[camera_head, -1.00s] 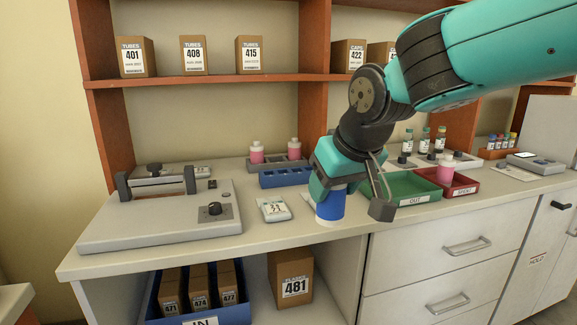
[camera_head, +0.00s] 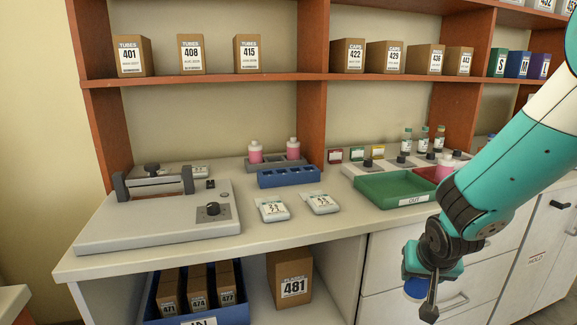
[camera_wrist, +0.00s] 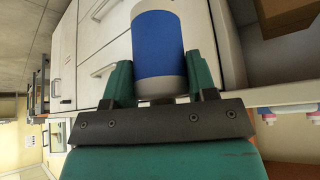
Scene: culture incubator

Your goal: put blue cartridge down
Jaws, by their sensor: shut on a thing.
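The blue cartridge (camera_wrist: 158,45) is a cylinder with a wide blue band and pale ends. In the wrist view it stands between the two green fingers of my gripper (camera_wrist: 158,80), which is shut on it. In the head view my gripper (camera_head: 428,274) hangs at the lower right, in front of the drawers and below the counter top's level in the picture. Only a part of the cartridge (camera_head: 416,290) shows there, with blue and a pale end; the gripper hides the rest.
The counter (camera_head: 290,232) has free room along its front edge. On it are two small white labelled packs (camera_head: 272,209) (camera_head: 320,203), a blue rack (camera_head: 289,177), a green tray (camera_head: 392,188) marked OUT, a red tray (camera_head: 426,174) and a grey device (camera_head: 160,215).

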